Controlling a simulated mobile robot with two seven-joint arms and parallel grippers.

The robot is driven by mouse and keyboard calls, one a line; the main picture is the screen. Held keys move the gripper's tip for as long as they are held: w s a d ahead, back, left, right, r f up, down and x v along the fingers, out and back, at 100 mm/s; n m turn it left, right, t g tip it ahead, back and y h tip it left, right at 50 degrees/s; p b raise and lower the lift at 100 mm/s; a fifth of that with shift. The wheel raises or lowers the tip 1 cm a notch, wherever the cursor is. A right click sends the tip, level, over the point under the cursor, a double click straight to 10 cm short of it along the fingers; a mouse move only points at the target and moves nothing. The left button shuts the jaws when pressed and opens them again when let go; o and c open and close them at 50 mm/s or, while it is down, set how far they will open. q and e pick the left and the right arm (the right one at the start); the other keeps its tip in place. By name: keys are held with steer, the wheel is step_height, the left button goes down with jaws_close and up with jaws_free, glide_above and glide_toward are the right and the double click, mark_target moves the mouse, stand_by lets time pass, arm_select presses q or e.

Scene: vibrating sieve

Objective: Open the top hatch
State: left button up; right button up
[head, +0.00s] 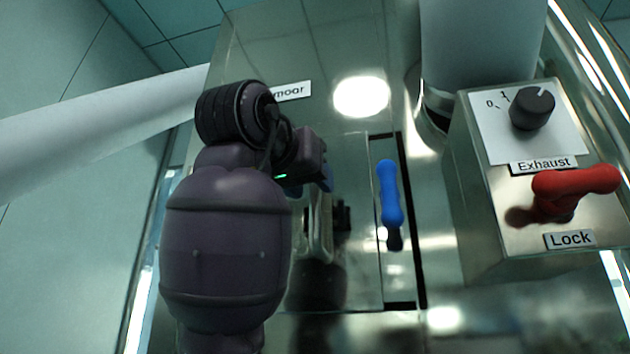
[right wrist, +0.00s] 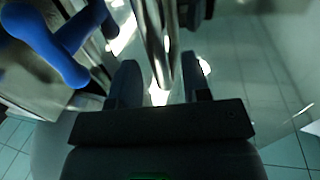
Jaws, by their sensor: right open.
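The machine's shiny metal front panel (head: 330,55) fills the middle of the head view, with a flat hatch plate (head: 362,285) set in it. A metal bar handle (head: 320,238) is partly visible on the plate behind my arm. My right gripper (head: 312,183) is at the upper end of this handle, partly hidden by my wrist. In the right wrist view, my open right gripper (right wrist: 160,82) has one finger on each side of a shiny metal bar (right wrist: 156,40). I cannot tell whether the fingers touch it. My left gripper is not in view.
A blue handle (head: 390,192) stands just right of the plate; it also shows in the right wrist view (right wrist: 62,45). Further right, a metal box (head: 495,230) carries a black knob (head: 532,108) labelled Exhaust and a red Lock handle (head: 572,187). A white pipe (head: 100,125) crosses at left.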

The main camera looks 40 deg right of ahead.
steer(key=shift+x, duration=1.15)
steer(key=shift+c, duration=0.2)
jaws_close()
